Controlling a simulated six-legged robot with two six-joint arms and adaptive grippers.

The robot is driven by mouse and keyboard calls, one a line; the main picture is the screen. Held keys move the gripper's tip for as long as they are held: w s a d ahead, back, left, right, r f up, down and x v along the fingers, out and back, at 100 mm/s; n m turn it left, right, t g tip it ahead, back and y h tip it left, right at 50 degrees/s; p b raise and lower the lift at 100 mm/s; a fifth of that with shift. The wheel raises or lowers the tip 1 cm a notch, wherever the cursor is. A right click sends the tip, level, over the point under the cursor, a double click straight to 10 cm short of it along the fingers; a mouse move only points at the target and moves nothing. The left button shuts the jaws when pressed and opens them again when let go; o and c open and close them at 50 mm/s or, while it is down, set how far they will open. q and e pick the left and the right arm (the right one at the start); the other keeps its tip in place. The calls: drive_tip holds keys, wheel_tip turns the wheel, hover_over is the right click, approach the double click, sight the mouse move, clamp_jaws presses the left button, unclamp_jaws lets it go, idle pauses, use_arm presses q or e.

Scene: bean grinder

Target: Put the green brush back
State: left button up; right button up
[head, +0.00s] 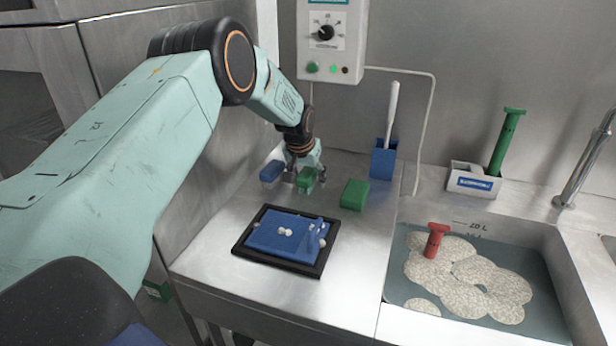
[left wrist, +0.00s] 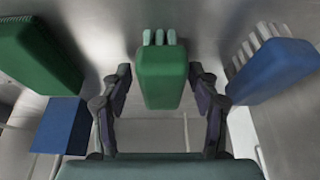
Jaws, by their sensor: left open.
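A small green brush (head: 306,180) with pale bristles is at my left gripper (head: 303,168), above the steel counter (head: 215,235). In the left wrist view the green brush (left wrist: 162,78) sits between the two spread fingers, bristles at the top of the picture. The left gripper (left wrist: 160,90) is open, with a finger on each side of the brush; I cannot tell whether either touches it. A blue brush (head: 272,171) is just left of the gripper; it also shows in the left wrist view (left wrist: 275,72). My right gripper is not in view.
A green block (head: 354,195) is right of the gripper. Behind it, a blue holder (head: 383,160) bears a white handle. A black-rimmed tray (head: 240,243) with a blue pad is in front. A sink (head: 400,310) lies right, with a red-handled tool (head: 435,240).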

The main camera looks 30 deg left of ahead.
use_arm(q)
drive_tip(key=p+v, duration=0.1)
drive_tip(key=v, duration=1.1)
drive_tip(key=shift+d+p, duration=0.2)
drive_tip(key=shift+p, duration=0.2)
drive_tip(key=shift+r, duration=0.1)
idle(0.6)
